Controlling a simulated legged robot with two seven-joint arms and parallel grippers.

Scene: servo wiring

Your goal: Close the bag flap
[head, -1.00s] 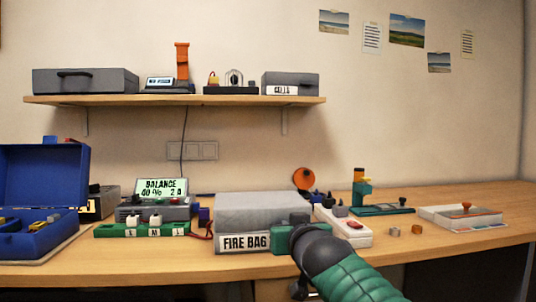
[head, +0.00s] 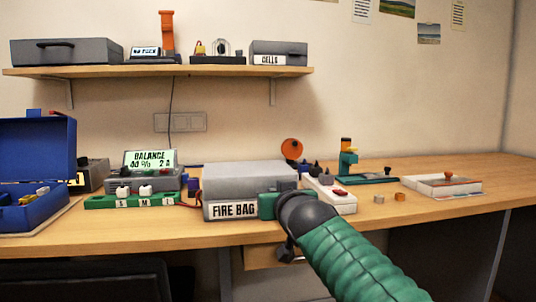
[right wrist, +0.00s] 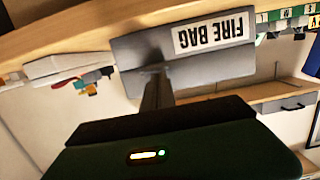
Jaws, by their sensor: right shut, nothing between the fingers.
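The grey fire bag (head: 245,178) stands near the table's front edge in the head view, with a "FIRE BAG" label on its front. Its top looks flat, with the grey flap lying over it; I cannot tell whether the flap is fully down. My right gripper (head: 287,186) is at the bag's front right corner, its fingers partly hidden behind my green and black wrist. In the right wrist view the bag (right wrist: 205,70) appears upside down, and the shut fingers (right wrist: 156,76) overlap its grey face, with nothing between them. I cannot tell whether they touch it. My left gripper is out of view.
A charger (head: 145,178) and a green strip (head: 130,201) stand left of the bag, beside an open blue case (head: 38,148). A white power strip (head: 335,195) is close on the right.

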